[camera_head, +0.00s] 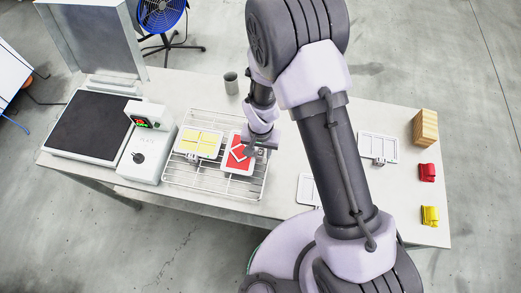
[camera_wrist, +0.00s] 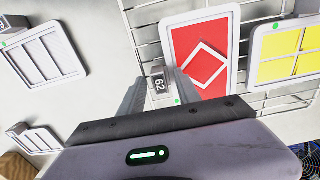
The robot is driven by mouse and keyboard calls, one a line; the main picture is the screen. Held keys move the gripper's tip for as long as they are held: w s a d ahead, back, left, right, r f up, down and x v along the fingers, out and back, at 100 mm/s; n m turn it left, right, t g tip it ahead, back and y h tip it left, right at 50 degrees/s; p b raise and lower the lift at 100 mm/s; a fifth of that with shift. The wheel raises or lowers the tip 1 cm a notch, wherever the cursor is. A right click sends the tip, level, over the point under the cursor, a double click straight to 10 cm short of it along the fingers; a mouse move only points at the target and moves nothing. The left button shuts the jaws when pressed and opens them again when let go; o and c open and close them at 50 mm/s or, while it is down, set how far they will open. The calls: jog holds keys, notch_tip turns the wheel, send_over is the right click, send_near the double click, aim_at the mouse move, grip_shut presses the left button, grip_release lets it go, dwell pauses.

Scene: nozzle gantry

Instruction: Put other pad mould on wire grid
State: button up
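The red pad mould (camera_head: 236,162), a white-framed tray with a red fill and a white diamond outline, is over the right part of the wire grid (camera_head: 190,187). It also shows in the wrist view (camera_wrist: 184,52). My gripper (camera_head: 257,149) is at its right side in the head view. In the wrist view my fingers (camera_wrist: 158,88) stand on both sides of its grey tab marked 62; I cannot tell whether they press on it. A yellow-filled mould (camera_head: 201,143) lies on the grid's left part, beside the red one. Whether the red mould rests fully on the wires is unclear.
Two empty white moulds, one at right (camera_head: 378,147) and one partly behind my arm (camera_head: 308,188), lie on the table. A scale (camera_head: 146,150) stands left of the grid, a grey cup (camera_head: 231,83) behind it. Wooden, red and yellow blocks are at far right.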

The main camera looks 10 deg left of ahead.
jog(key=d+r+m+t+y+p, duration=0.1)
jog(key=d+r, duration=0.2)
jog(key=r, duration=1)
jog(key=d+r+t+p, duration=0.1)
jog(key=d+r, duration=0.2)
jog(key=r, duration=1.1)
jog(key=s+d+r+m+t, duration=0.1)
jog(key=s+d+r+t, duration=0.1)
jog(key=s+d+r, duration=0.2)
jog(key=s+d+r+m+t+y, duration=0.1)
jog(key=s+d+r, duration=0.3)
jog(key=s+r, duration=0.4)
jog(key=shift+d+r+t, duration=0.4)
jog(key=shift+r, duration=0.4)
